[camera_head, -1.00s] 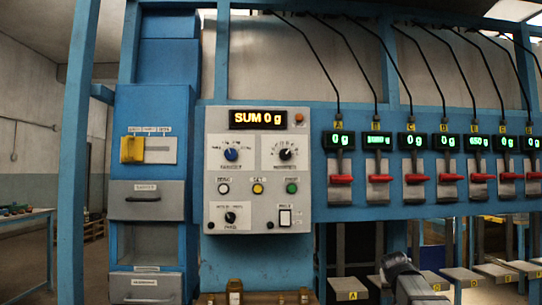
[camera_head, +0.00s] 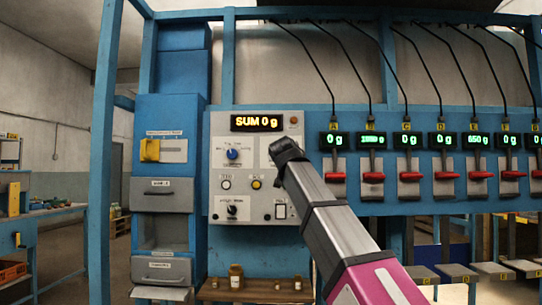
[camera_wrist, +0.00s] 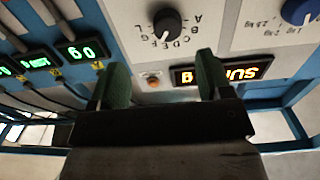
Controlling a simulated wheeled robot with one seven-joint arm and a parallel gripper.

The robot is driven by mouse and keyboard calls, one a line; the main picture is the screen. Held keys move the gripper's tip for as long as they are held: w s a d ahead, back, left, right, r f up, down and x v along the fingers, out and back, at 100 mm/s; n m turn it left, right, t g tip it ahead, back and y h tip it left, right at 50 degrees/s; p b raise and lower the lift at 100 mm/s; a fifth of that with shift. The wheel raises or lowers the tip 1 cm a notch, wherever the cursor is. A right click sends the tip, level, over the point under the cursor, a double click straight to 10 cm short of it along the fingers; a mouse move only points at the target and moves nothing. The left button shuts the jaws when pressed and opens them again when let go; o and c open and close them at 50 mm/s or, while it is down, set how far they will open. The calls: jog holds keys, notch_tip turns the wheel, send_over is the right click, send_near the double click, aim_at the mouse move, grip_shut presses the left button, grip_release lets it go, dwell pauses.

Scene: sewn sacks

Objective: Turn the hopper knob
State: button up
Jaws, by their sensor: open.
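The black knob (camera_wrist: 167,22) with a letter scale around it, likely the hopper knob, shows at the top of the wrist view. Its white pointer mark is near the letter side of the scale. In the head view my arm hides this knob. My gripper (camera_wrist: 162,64) is open, with two green fingers apart and nothing between them. The knob lies beyond the fingertips, roughly in line with the gap. In the head view my gripper (camera_head: 287,153) is in front of the upper right of the grey control panel (camera_head: 217,203).
A blue knob (camera_head: 232,155) sits left of my gripper on the panel. A lower black knob (camera_head: 232,210) and buttons are below. Red-handled levers (camera_head: 408,176) line the right. A yellow handle (camera_head: 149,150) is at the left.

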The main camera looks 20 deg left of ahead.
jog(key=a+r+x, duration=0.1)
jog(key=x, duration=0.9)
jog(key=c, duration=0.9)
